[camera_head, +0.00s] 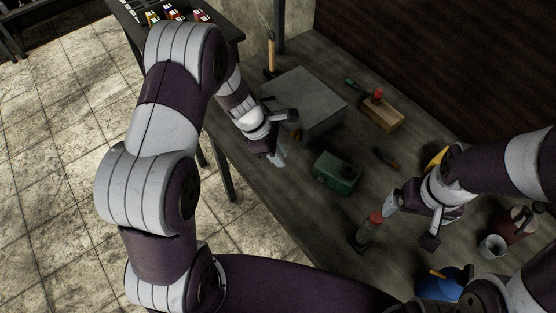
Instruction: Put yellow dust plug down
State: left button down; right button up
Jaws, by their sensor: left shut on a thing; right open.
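My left gripper (284,138) is at the near side of the grey metal box on the workbench (240,149). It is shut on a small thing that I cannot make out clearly. A small brownish shape shows beside its fingers. I cannot identify a yellow dust plug with certainty. A yellow object (434,159) shows partly behind my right arm, and its shape is mostly hidden.
The grey metal box (305,101) and a green box (336,173) stand on the bench. Behind are a wooden block (382,113) with a red-topped item and a hammer (271,54). A cup (492,246) and a blue object (440,285) are at the right.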

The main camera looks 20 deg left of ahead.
pick_arm(q)
notch_tip(320, 180, down, 4)
jog(key=shift+r, duration=0.1)
jog(key=shift+s+f, duration=0.1)
jog(key=shift+f, duration=0.15)
jog(key=c, duration=1)
grip_release()
jog(key=shift+r, duration=0.1)
